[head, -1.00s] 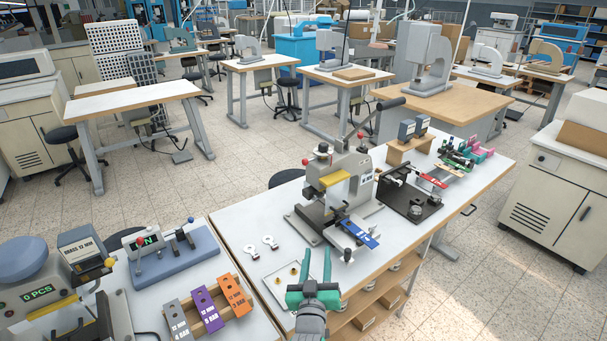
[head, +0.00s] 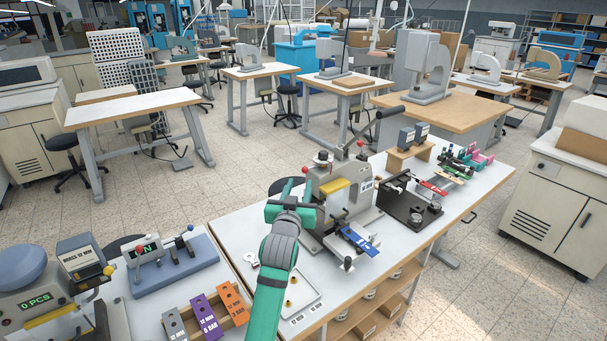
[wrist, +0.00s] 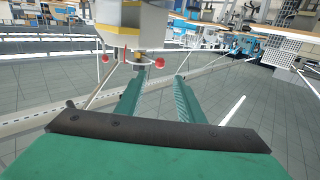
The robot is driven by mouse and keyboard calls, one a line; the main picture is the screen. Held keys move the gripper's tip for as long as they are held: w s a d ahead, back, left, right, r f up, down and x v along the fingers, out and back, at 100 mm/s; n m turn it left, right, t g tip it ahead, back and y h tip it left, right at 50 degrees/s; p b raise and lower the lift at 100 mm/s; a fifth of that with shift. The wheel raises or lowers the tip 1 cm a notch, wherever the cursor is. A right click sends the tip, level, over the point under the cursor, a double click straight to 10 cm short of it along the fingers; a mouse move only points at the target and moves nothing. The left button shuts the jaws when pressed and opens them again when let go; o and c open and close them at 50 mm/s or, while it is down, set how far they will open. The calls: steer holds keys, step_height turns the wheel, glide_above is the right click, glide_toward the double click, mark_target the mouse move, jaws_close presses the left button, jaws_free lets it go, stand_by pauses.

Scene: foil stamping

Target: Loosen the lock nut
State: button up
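The grey bench press (head: 348,206) with a yellow strip stands on the white table. In the wrist view, my gripper (wrist: 160,78) is open, with nothing seen between the fingers. Beyond the fingertips hangs a grey machine head (wrist: 140,25) with a yellow band and red ball knobs below it. A small brass-coloured part (wrist: 138,56) sits between the knobs. I cannot tell which part is the lock nut.
A white tray (head: 309,306) with small brass parts lies under my arm. A blue plate (head: 357,240) lies in front of the press. A black fixture (head: 411,209) stands to its right. Purple (head: 206,314) and orange (head: 233,301) blocks are on the left table.

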mark_target(304, 170)
steer(key=w, duration=0.2)
steer(key=w+d, duration=0.1)
steer(key=w, duration=0.5)
steer(key=shift+d, duration=0.15)
jaws_close()
